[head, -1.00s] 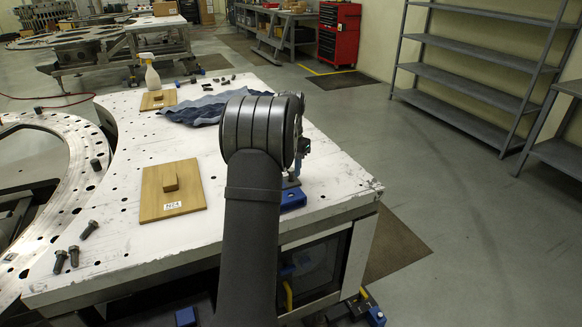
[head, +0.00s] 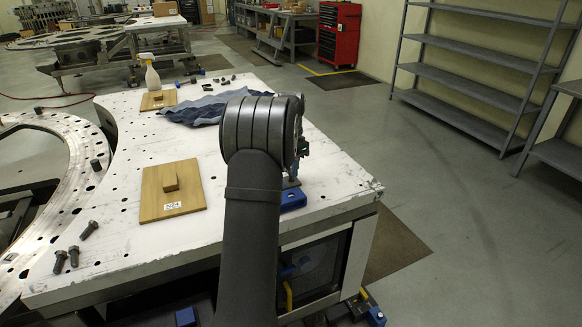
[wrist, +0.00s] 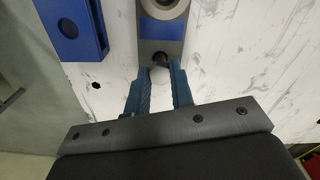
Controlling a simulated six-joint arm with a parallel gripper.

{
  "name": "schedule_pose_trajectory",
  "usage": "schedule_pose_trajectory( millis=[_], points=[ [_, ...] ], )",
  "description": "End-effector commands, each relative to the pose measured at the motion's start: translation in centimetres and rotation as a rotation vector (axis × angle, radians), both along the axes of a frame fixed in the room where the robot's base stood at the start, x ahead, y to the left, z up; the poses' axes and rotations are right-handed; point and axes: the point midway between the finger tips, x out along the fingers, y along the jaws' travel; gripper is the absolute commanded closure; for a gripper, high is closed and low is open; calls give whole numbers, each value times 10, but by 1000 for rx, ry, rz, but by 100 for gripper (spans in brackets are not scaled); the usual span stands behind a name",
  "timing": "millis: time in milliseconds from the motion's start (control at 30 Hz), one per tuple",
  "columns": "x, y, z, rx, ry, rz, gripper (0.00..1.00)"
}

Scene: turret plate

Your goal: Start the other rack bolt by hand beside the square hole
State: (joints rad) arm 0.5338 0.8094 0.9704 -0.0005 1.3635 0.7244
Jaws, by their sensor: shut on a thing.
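No square hole can be made out. In the head view my own arm hides most of the gripper and the bolt.
A blue bracket (wrist: 75,28) lies left of the grey strip. The white plate (head: 120,255) carries a wooden board (head: 155,205) with a block, loose dark bolts (head: 60,262), a blue cloth (head: 195,108) and a spray bottle (head: 151,72). The plate's right edge drops to open floor.

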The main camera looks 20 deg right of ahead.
Motion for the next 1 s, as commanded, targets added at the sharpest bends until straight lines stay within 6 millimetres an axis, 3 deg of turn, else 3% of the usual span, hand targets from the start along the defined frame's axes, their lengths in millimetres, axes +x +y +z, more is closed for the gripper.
schedule_pose_trajectory(
  millis=[33, 67, 100, 300, 433, 767, 1000],
  points=[
    [0, 0, 0, 0, 0, -75, 100],
    [0, 0, 0, 0, -1, -63, 73],
    [0, 0, 0, 0, -1, -59, 67],
    [0, 0, 0, 0, 0, -56, 67],
    [0, 0, 0, 0, 0, -56, 42],
    [0, 0, 4, -1, -1, -55, 42],
    [1, 0, 38, -2, -4, -55, 42]
  ],
)
